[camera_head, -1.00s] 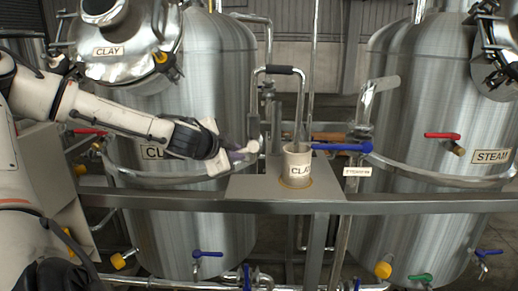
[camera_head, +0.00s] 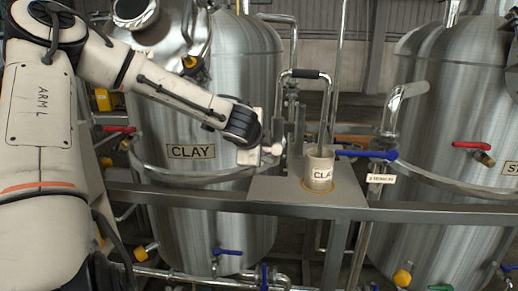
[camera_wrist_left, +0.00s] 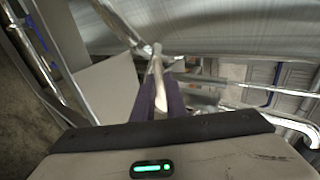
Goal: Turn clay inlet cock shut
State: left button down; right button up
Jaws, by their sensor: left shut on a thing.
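The tank with the CLAY plate (camera_head: 191,151) stands at left centre in the head view. My left gripper (camera_head: 262,154) is in front of its right side, beside a vertical pipe. It is shut on the pale handle of the clay inlet cock (camera_head: 276,149), whose end shows just past the fingers. In the left wrist view, the dark purple fingers (camera_wrist_left: 158,98) close around this pale handle (camera_wrist_left: 157,62), which points up toward a metal pipe. The cock's body is mostly hidden behind my gripper, so its exact angle is unclear. My right gripper is not in view.
A CLAY-labelled cup (camera_head: 319,172) stands on a metal shelf (camera_head: 275,190) right of my gripper. A blue lever (camera_head: 375,154) reaches out beside it. A steel rail (camera_head: 420,214) runs across the front. The STEAM tank (camera_head: 445,110) stands at right.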

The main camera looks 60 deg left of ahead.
pick_arm(q)
jog(key=c, duration=1.8)
grip_release()
jog(key=shift+o, duration=0.2)
jog(key=v, duration=1)
jog(key=shift+d+r, duration=0.1)
